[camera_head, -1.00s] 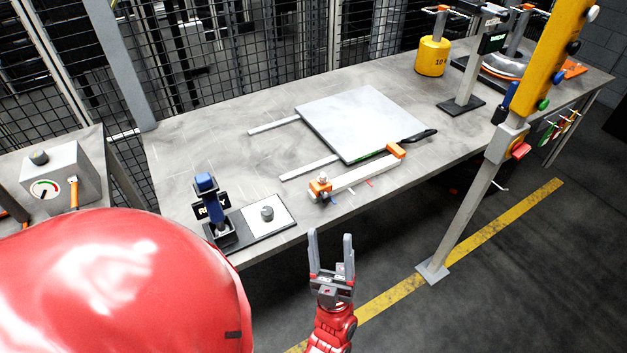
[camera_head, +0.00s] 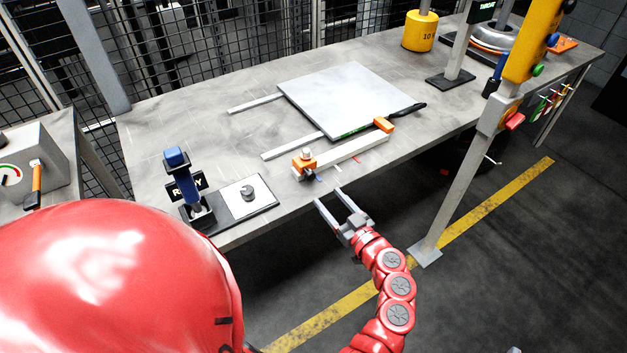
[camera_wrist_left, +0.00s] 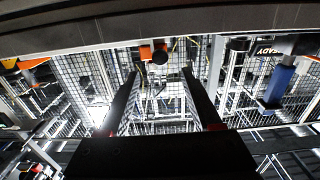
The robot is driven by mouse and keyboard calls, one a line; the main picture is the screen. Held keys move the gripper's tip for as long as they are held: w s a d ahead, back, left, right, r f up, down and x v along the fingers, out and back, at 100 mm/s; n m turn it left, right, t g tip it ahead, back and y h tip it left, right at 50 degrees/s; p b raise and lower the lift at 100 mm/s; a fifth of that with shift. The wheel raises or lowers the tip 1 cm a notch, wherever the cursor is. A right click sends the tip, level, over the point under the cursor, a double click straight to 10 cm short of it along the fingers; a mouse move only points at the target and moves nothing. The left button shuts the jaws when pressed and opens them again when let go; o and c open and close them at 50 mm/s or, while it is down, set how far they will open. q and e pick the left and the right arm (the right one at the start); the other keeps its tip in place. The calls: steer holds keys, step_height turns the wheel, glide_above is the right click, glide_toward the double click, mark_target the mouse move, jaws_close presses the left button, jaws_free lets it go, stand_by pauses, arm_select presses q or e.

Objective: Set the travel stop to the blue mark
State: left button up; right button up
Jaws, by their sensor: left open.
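A small blue mark (camera_head: 318,179) lies beside the rail, slightly right of the stop. A red mark (camera_head: 357,161) lies further right. My left gripper (camera_head: 330,195) is open and empty, just off the front edge, its fingers pointing toward the rail. In the left wrist view, an orange block with a dark round knob (camera_wrist_left: 148,51) shows ahead between the fingers (camera_wrist_left: 160,75).
A second orange block (camera_head: 383,124) sits at the rail's right end, by a flat grey plate (camera_head: 345,95). A blue-handled lever (camera_head: 177,165) with a sign and a knobbed pad (camera_head: 260,198) stand left.

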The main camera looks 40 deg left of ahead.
mark_target(312, 178)
arm_select(q)
steer(key=x, duration=0.8)
steer(key=shift+w+a, duration=0.1)
steer(key=shift+a, duration=0.15)
jaws_close()
stand_by(1.0)
